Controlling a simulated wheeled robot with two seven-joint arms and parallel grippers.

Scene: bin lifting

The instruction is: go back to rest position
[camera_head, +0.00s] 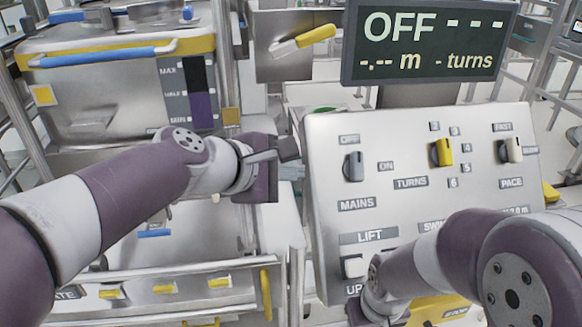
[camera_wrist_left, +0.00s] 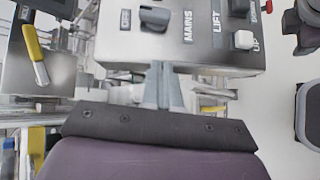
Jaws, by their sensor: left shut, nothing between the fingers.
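My left gripper (camera_head: 290,171) is in the middle of the head view, just left of the steel control panel (camera_head: 415,208). In the left wrist view its two grey fingers (camera_wrist_left: 163,90) are together with nothing between them, pointing at the panel's edge. They look apart from the switches, though the exact gap to the panel is unclear. My right arm (camera_head: 445,258) comes in from the lower right, in front of the panel's lower part. Its fingers are not visible.
The panel carries a mains knob (camera_head: 353,166), a yellow turns knob (camera_head: 441,152), a pace knob (camera_head: 511,149) and a white lift switch (camera_head: 355,267). The display (camera_head: 430,42) reads OFF. A steel machine with a blue-handled bin (camera_head: 110,62) and rails stands left.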

